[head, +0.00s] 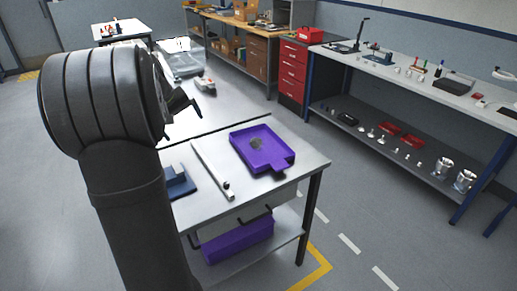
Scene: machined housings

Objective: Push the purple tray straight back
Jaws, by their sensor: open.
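The purple tray (281,157) lies on the grey metal table (215,206), near its right side. It is shallow, with a tab (280,172) at its near edge. A dark grey patch or small item (256,144) shows on its floor. My gripper (191,106) is partly hidden behind my large dark arm, which fills the left of the view. Its dark fingers show above the table, to the left of the tray and farther back. It is open, apart from the tray, and I see nothing in it.
A pale bar (211,169) with a dark knob lies left of the tray. A blue block (179,182) sits near my arm. A purple box (238,240) is on the lower shelf.

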